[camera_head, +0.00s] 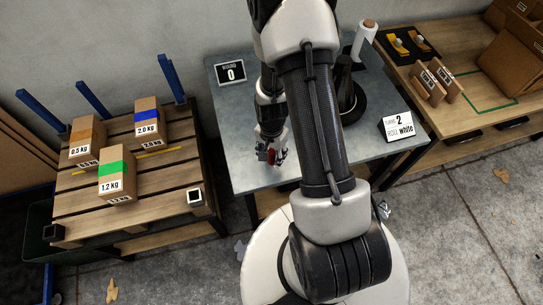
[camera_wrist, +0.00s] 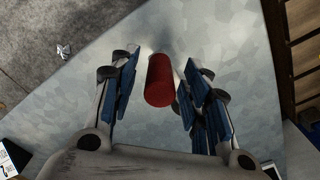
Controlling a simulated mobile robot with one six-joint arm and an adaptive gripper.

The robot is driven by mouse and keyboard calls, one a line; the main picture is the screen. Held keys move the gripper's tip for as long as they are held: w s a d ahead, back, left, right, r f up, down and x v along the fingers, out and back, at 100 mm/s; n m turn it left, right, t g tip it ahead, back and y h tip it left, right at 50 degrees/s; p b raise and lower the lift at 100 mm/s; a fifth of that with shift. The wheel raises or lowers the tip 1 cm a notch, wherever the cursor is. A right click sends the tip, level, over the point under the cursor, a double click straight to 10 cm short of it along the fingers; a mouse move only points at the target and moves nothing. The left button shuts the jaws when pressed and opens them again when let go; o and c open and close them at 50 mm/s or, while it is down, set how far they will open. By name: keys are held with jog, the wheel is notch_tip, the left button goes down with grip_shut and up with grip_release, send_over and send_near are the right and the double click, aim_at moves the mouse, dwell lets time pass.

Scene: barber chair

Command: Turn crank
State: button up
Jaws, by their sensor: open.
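The crank's red cylindrical handle (camera_wrist: 160,82) stands between the two blue-padded fingers of my gripper (camera_wrist: 158,72) in the wrist view. The gripper is open, with a gap on each side of the handle. In the head view, my gripper (camera_head: 272,152) points down over the front of the grey metal table (camera_head: 240,125), and a little of the red handle (camera_head: 271,157) shows there. My arm hides most of the crank and its mechanism. A black round stand (camera_head: 352,108) shows partly behind my arm. A white roll (camera_head: 365,38) stands at the table's back.
A display (camera_head: 230,73) reads 0. A card (camera_head: 397,127) reads turns 2, roll white. A pallet (camera_head: 130,195) with labelled boxes is at left. A wooden bench (camera_head: 470,85) with boxes is at right. The table's left part is clear.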

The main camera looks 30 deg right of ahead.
jog(key=shift+f, duration=0.2)
grip_shut()
dwell(0.5)
